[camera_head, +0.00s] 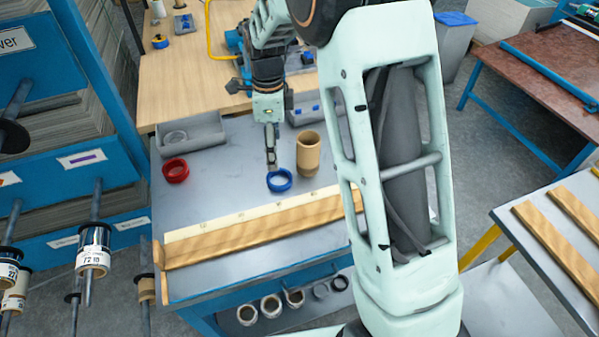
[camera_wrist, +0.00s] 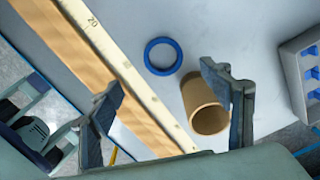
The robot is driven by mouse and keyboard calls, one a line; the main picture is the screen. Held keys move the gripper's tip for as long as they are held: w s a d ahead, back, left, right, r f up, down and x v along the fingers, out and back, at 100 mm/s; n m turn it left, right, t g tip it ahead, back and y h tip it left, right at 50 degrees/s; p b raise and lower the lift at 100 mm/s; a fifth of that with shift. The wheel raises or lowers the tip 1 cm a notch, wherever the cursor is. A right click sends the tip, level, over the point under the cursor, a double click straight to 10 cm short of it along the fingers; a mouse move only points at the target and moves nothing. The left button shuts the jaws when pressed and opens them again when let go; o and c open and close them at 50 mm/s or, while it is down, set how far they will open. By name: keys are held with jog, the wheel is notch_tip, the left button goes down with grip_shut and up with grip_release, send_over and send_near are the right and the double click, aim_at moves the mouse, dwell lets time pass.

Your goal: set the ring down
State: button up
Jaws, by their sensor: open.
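The blue ring (camera_head: 280,188) lies flat on the grey table top, between the wooden rule and the cardboard tube. The ring appears beyond the fingertips, apart from both. A red ring (camera_head: 176,178) lies further left on the table.
A cardboard tube (camera_head: 308,158) stands upright just right of the blue ring; in the wrist view the tube (camera_wrist: 206,118) is partly behind one finger. A wooden rule (camera_head: 262,225) runs along the front edge. Grey bins (camera_head: 192,135) stand at the back. Clear table lies between the rings.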

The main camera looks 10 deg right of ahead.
send_over(280, 182)
jog(key=a, duration=0.1)
jog(key=shift+m, duration=0.4)
jog(key=f, duration=0.5)
jog(key=shift+s+f, duration=0.2)
jog(key=shift+f, duration=0.1)
jog(key=f, duration=0.2)
jog(key=d+f, duration=0.1)
jog(key=f, duration=0.1)
jog(key=shift+w+f, duration=0.15)
jog(key=shift+f, duration=0.55)
jog(key=shift+c, duration=0.2)
jog(key=c, duration=1.4)
jog(key=shift+o, duration=0.2)
